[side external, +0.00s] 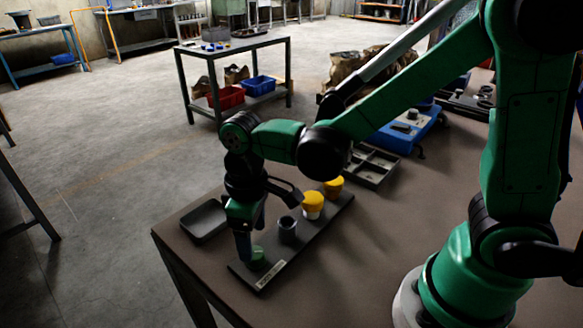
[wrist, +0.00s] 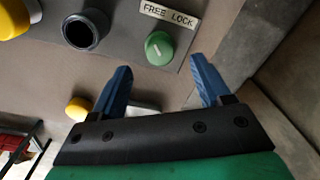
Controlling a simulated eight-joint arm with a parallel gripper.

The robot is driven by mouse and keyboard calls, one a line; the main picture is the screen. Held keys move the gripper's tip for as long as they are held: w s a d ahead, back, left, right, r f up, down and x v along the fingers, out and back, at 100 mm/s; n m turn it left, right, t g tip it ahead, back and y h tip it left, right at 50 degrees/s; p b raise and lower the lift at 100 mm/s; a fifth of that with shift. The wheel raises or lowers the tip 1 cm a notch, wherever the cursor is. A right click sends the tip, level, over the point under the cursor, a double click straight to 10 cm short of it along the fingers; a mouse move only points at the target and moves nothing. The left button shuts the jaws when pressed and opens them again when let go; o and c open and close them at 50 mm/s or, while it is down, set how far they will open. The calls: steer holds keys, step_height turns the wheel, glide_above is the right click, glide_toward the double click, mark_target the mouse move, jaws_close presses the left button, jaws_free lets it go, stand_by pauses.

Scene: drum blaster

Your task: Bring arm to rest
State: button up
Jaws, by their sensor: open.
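My green and black arm reaches over the table. In the side external view my gripper (side external: 244,238) hangs low over the near left end of a dark panel, close to a green knob (side external: 257,258). In the wrist view its two blue fingers are spread apart with nothing between them, and my gripper (wrist: 160,80) has the green knob (wrist: 159,48) just beyond the fingertips. The knob carries a pale line and sits beside a "FREE LOCK" label (wrist: 170,13). I cannot tell from these views whether a finger touches the knob.
The dark panel (side external: 318,228) also holds a dark open cup (side external: 287,230) and two yellow-capped parts (side external: 313,203). A black tray (side external: 204,221) lies to its left. A divided grey tray (side external: 372,166) and a blue box (side external: 402,134) stand behind. The brown table (side external: 385,240) is bare right of the panel.

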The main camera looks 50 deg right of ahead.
steer(key=shift+r, duration=1)
steer(key=shift+d, duration=0.15)
steer(key=shift+d+r, duration=0.25)
steer(key=shift+r, duration=0.1)
steer(key=s+d+r+m+t, duration=0.2)
steer(key=d+r+m+t, duration=0.3)
steer(key=d+t, duration=0.2)
steer(key=shift+s+d+r+m, duration=0.15)
steer(key=shift+d+r+m, duration=0.15)
steer(key=shift+d, duration=0.65)
